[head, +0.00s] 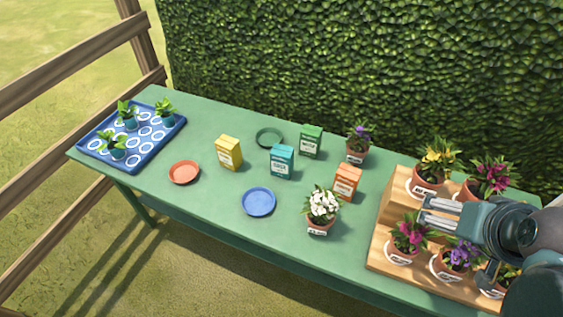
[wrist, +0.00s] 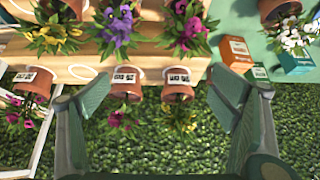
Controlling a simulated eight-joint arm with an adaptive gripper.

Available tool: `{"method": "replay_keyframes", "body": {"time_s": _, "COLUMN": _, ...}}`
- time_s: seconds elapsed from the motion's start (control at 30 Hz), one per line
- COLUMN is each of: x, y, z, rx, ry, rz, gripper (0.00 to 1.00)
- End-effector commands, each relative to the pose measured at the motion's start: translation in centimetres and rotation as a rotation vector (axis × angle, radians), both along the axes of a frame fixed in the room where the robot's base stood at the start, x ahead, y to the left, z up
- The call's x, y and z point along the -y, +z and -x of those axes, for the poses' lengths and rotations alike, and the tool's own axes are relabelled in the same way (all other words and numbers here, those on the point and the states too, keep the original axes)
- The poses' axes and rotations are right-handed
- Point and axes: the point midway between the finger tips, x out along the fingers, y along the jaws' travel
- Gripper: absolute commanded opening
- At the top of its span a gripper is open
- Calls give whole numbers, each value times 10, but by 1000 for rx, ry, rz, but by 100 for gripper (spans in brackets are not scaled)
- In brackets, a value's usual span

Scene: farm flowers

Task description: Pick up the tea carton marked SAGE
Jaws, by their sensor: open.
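Four tea cartons stand on the green table in the head view: yellow (head: 229,151), teal (head: 281,163), green (head: 311,140) and orange (head: 346,182). Their labels are too small to read, so I cannot tell which is marked SAGE. The orange carton (wrist: 236,50), the teal carton (wrist: 295,62) and part of the green carton (wrist: 258,73) also show at the right of the wrist view. My gripper (head: 424,211) is open and empty above the wooden flower stand, right of the cartons. Its spread fingers (wrist: 160,95) show in the wrist view.
The wooden stand (head: 376,250) holds several potted flowers beneath my gripper. A white-flowered pot (head: 320,222) and a purple-flowered pot (head: 356,157) stand near the orange carton. Red (head: 184,172), blue (head: 258,201) and green (head: 268,130) saucers and a blue seedling tray (head: 166,138) lie leftward. A hedge rises behind.

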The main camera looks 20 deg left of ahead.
Motion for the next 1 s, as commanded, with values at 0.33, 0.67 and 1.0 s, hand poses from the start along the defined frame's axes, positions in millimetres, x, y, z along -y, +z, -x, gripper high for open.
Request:
{"method": "replay_keyframes", "body": {"time_s": 0.33, "x": 0, "y": 0, "z": 0, "rx": 0, "ry": 0, "rz": 0, "gripper": 51}}
{"method": "replay_keyframes", "body": {"time_s": 0.67, "x": 0, "y": 3, "z": 0, "rx": 0, "ry": 0, "rz": 0, "gripper": 51}}
{"method": "replay_keyframes", "body": {"time_s": 1.0, "x": 0, "y": 33, "z": 0, "rx": 0, "ry": 0, "rz": 0, "gripper": 51}}
